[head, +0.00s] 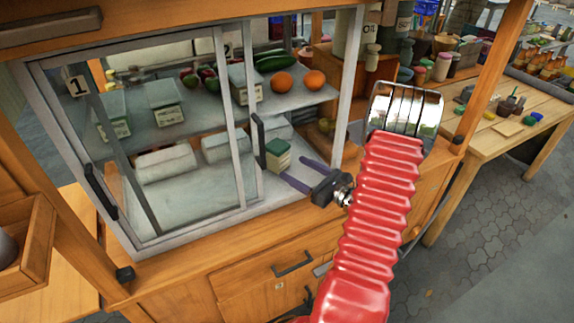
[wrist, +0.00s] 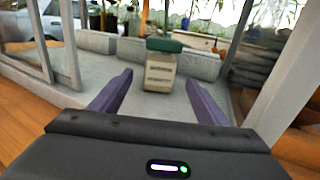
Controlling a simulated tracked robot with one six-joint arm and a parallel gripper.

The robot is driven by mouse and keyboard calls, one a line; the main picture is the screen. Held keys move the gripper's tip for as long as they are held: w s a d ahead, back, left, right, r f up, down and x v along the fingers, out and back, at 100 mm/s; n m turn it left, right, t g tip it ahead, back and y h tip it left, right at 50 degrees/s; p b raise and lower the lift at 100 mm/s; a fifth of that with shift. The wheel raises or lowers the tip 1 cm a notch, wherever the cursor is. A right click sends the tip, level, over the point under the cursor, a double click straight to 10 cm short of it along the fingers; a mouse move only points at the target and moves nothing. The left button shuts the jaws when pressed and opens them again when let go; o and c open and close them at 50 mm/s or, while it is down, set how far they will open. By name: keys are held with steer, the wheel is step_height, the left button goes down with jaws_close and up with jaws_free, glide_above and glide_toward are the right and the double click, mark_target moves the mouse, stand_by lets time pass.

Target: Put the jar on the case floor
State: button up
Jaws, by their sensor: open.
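The jar (head: 278,153), pale with a green lid, stands upright on the case floor (head: 300,186) near the case's open right side. In the wrist view the jar (wrist: 160,68) stands ahead, centred between the two purple fingers. My gripper (head: 297,173) is open, with its fingers pointing into the case. In the wrist view the fingers (wrist: 158,92) are spread wide with a gap of bare case floor (wrist: 150,108) between them and the jar. Nothing is held.
A glass shelf (head: 200,112) with fruit and boxes lies above the case floor. White wrapped blocks (head: 166,164) lie further inside. A sliding glass door (head: 240,110) with a dark handle stands left of the opening, and a frame post (head: 349,80) stands right.

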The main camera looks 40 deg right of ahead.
steer(key=shift+s+d+r, duration=0.1)
steer(key=shift+s+d, duration=0.05)
steer(key=shift+s, duration=1.1)
